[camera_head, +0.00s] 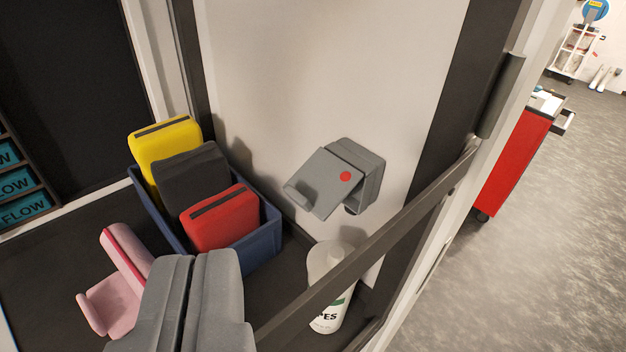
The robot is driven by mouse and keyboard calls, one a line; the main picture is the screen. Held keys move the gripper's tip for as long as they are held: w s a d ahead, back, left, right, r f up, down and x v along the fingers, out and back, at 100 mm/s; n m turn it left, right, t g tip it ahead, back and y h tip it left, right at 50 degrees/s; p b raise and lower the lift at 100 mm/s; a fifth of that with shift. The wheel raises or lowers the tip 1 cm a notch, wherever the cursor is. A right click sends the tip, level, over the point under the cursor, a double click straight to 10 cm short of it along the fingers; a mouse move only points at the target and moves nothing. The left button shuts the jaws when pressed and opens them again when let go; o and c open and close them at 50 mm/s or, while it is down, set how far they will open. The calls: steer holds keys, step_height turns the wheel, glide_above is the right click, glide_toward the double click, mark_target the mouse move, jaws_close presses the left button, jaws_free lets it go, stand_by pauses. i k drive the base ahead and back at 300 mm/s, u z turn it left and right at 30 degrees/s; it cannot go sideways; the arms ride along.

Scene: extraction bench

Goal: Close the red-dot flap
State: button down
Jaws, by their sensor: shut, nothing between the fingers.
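The grey flap with the red dot (322,186) is on a small grey wall box (369,172) on the pale back panel, right of the picture's middle. The flap stands open, tilted out from the box toward the camera. The red dot is near its right edge. My gripper (194,258) is at the lower left, in front of and below the flap and well apart from it. Its two grey fingers are together with nothing between them.
A blue bin (266,240) holds yellow, black and red packs left of the flap. A white bottle (333,313) stands below the flap. A dark bar (365,240) crosses diagonally in front of the bottle. A pink object (112,296) lies left of my gripper.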

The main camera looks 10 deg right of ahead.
mark_target(321, 185)
steer(key=u, duration=0.1)
steer(key=i, duration=0.35)
steer(key=z, duration=0.8)
